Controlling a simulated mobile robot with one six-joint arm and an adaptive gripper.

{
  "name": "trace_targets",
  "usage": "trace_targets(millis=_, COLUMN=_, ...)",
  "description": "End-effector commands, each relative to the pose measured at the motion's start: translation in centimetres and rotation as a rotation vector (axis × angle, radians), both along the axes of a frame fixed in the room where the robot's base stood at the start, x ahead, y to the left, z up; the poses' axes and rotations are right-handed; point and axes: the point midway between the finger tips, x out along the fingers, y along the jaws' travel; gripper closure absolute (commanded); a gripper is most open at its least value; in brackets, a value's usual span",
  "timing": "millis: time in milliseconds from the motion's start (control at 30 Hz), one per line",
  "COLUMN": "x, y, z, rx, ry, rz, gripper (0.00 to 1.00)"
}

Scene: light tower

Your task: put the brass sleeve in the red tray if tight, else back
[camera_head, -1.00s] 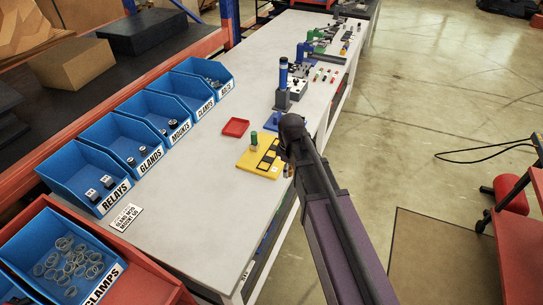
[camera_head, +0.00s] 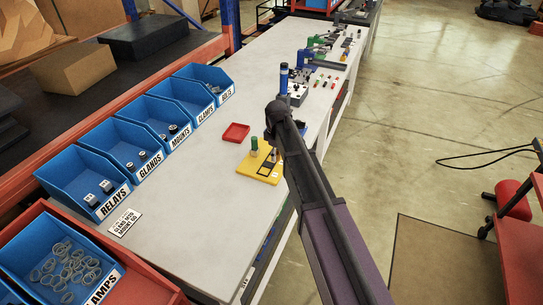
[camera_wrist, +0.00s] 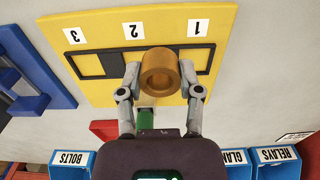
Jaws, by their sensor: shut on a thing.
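The brass sleeve (camera_wrist: 160,70) is a short hollow cylinder, seen nearly end-on in the wrist view. My gripper (camera_wrist: 160,82) is shut on it, one finger on each side. The sleeve is over the yellow board (camera_wrist: 95,90), near the black slots and the labels 1 and 2; its height above the board is unclear. The yellow board also shows in the head view (camera_head: 246,170), partly behind my arm. A green peg (camera_head: 254,144) stands on it. The red tray (camera_head: 236,132) is beyond the board and looks empty; part of it shows in the wrist view (camera_wrist: 103,130).
Blue bins labelled relays (camera_head: 82,186), glands, mounts, clamps and bolts line the table's left side. A blue post (camera_head: 284,76) stands on a grey stand beyond the board. A blue fixture (camera_wrist: 35,75) is close beside the board. The table's near left is mostly clear.

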Motion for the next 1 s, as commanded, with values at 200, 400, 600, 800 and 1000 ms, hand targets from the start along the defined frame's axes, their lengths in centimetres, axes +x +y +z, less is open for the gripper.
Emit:
trace_targets(millis=200, x=2.4, y=1.1, z=-0.3, rx=0.000, ry=0.000, rz=0.000, gripper=1.00)
trace_targets(millis=400, x=2.5, y=1.1, z=-0.3, rx=0.000, ry=0.000, rz=-0.001, gripper=1.00)
trace_targets(millis=600, x=2.6, y=1.1, z=-0.3, rx=0.000, ry=0.000, rz=-0.001, gripper=1.00)
trace_targets(millis=800, x=3.8, y=1.5, z=-0.4, rx=0.000, ry=0.000, rz=-0.001, gripper=1.00)
trace_targets(millis=1000, x=3.8, y=1.5, z=-2.3, rx=0.000, ry=0.000, rz=-0.001, gripper=1.00)
